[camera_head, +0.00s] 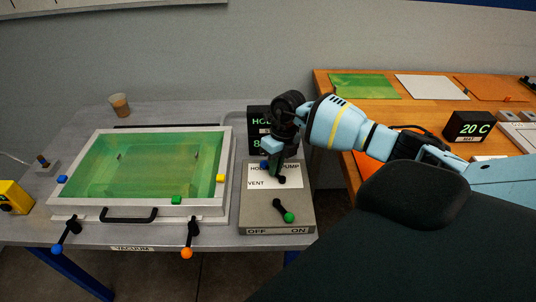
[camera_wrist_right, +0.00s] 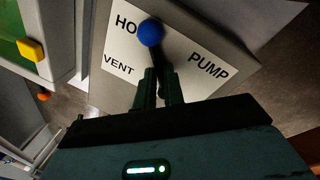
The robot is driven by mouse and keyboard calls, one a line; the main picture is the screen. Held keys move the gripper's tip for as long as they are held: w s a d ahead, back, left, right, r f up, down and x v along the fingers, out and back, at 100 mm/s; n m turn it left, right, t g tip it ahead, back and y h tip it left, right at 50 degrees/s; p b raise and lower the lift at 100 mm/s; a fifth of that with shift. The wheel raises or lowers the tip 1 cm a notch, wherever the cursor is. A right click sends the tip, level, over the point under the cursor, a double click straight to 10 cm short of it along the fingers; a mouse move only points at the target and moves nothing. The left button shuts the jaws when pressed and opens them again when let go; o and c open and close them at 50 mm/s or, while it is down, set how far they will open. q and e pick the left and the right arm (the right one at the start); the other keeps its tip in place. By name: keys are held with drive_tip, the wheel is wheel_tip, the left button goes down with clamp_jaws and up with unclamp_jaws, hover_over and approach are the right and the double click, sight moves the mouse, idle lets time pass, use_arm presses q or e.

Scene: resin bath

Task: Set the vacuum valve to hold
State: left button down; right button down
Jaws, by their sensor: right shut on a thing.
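The vacuum valve is a black lever with a blue knob (camera_wrist_right: 150,32) on the grey control box (camera_head: 252,218). Its white label reads VENT, HOLD and PUMP, and the knob covers the end of the word HOLD in the right wrist view. In the head view the blue knob (camera_head: 264,165) shows beside my gripper. My right gripper (camera_wrist_right: 159,78) is shut on the black lever, below the knob; in the head view the gripper (camera_head: 274,164) points down over the box. My left gripper is not in view.
A black display (camera_head: 255,125) behind the box reads "HOL", partly hidden by my arm. A wooden table (camera_head: 350,160) lies right.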

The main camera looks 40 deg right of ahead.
drive_tip(key=shift+a+n, duration=0.1)
drive_tip(key=shift+n, duration=0.3)
drive_tip(key=c, duration=1.5)
unclamp_jaws()
drive_tip(key=shift+w+d+r, duration=0.1)
drive_tip(key=shift+d+r, duration=0.15)
drive_tip(key=shift+r, duration=1.05)
drive_tip(key=shift+s+d+r, duration=0.1)
drive_tip(key=shift+d+r, duration=0.15)
drive_tip(key=shift+r, duration=1)
drive_tip(key=shift+w+d+r, duration=0.1)
drive_tip(key=shift+d+r, duration=0.15)
drive_tip(key=shift+r, duration=1.05)
